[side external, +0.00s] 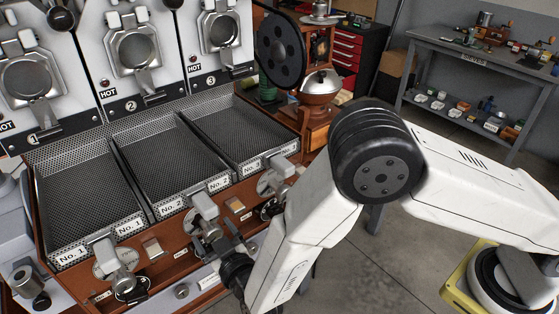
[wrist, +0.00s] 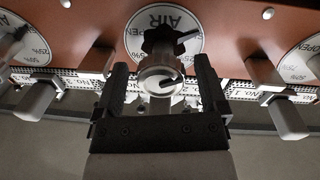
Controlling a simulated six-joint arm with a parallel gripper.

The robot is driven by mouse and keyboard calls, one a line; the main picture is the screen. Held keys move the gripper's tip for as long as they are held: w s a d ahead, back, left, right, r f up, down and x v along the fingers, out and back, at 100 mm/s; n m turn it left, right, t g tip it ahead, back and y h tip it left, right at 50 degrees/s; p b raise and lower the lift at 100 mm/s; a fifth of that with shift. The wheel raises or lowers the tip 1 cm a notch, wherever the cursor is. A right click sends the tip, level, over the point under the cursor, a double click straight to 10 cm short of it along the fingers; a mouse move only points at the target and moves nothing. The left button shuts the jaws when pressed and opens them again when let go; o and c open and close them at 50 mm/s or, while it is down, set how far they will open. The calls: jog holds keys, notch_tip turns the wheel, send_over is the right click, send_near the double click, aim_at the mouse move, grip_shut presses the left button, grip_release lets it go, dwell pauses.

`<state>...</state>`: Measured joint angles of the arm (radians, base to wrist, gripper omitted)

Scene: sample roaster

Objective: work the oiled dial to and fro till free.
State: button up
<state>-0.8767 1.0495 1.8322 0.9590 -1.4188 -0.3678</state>
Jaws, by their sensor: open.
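In the wrist view a round white dial plate marked AIR (wrist: 187,20) sits on the brown panel. In front of it are a dark lobed knob (wrist: 158,38) and a silver round hub (wrist: 160,80) with a slot. My gripper (wrist: 163,66) is open, with one black finger on each side of the hub. Gaps show between fingers and hub; I see no grip on it. In the side external view my gripper (side external: 226,247) is at the middle control on the front panel, mostly hiding the dial. Whether oil is on the dial cannot be told.
Similar dials stand on both sides, the left one (side external: 120,270) and the right one (side external: 277,182) in the side external view. Mesh trays, such as the No. 2 tray (side external: 165,165), lie behind the panel. Pale levers (wrist: 285,118) flank my gripper. A grey bench (side external: 480,65) stands far right.

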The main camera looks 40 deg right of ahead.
jog(key=shift+w+d, duration=0.1)
jog(key=shift+w, duration=1.1)
grip_shut()
